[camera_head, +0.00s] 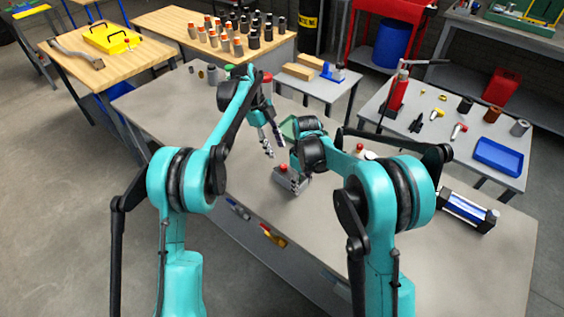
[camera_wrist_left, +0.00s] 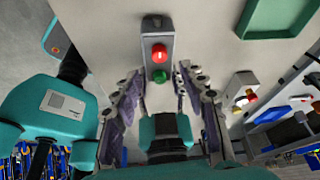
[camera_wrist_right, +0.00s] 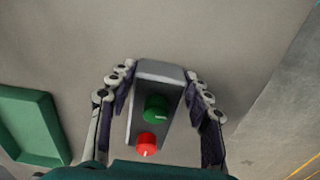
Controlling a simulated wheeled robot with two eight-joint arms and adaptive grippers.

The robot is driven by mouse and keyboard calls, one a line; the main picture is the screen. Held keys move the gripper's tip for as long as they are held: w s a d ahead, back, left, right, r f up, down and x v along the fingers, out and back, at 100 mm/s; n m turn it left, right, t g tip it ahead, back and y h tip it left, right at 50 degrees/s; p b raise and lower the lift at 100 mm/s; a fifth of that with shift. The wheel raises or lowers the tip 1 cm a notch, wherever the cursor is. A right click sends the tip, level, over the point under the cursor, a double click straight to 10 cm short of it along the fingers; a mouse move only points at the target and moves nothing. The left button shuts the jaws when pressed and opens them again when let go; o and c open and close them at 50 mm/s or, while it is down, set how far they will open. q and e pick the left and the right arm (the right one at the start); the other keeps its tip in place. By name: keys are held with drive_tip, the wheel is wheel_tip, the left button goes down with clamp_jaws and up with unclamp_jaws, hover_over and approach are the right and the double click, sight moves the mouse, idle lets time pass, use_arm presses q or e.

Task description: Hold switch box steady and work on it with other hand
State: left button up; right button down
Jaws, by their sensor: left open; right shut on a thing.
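The switch box (camera_head: 291,183) is a small grey box with a red and a green button, on the grey table in front of me. In the right wrist view the box (camera_wrist_right: 157,71) lies between the fingers of my right gripper (camera_wrist_right: 157,88), which is shut on it. In the head view my right arm partly hides the box. My left gripper (camera_head: 268,143) is open and empty, above the table just left of and beyond the box. In the left wrist view the box (camera_wrist_left: 157,35) lies ahead of the open fingers, apart from them, with its buttons visible.
A green tray (camera_wrist_right: 32,122) lies beside the box. Two hand tools, one blue (camera_head: 238,209) and one red-yellow (camera_head: 272,236), lie near the table's front edge. The table's left part is mostly clear.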

sight(284, 166)
use_arm(q)
drive_tip(key=x, duration=0.7)
clamp_jaws()
